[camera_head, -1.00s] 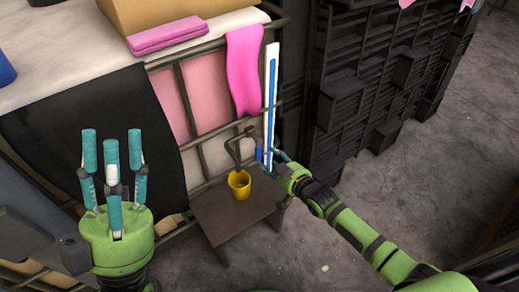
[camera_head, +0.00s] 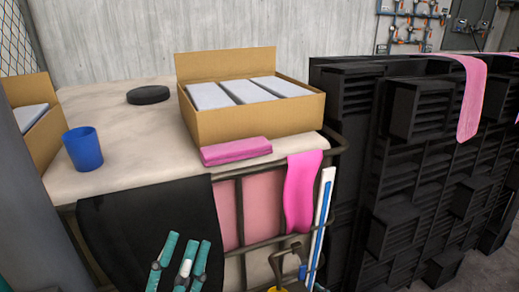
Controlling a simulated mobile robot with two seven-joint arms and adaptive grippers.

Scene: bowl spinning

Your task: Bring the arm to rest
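My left gripper (camera_head: 180,262) shows at the bottom edge, left of centre. Its teal fingers point up, spread apart and empty, in front of the black cloth (camera_head: 150,225). Its palm is below the picture. A long white and blue strip (camera_head: 321,220) stands nearly upright beside the pink hanging cloth. Of my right gripper, only a small blue fingertip (camera_head: 302,271) seems to show at the strip's lower part. The rest of that gripper and arm is out of the picture, so its grip is hidden.
A light-topped table (camera_head: 110,105) holds an open cardboard box (camera_head: 245,122), a folded pink cloth (camera_head: 236,151), a black disc (camera_head: 148,95) and a blue cup (camera_head: 83,149). Black stacked crates (camera_head: 415,165) fill the right. A yellow container (camera_head: 278,289) barely shows at the bottom edge.

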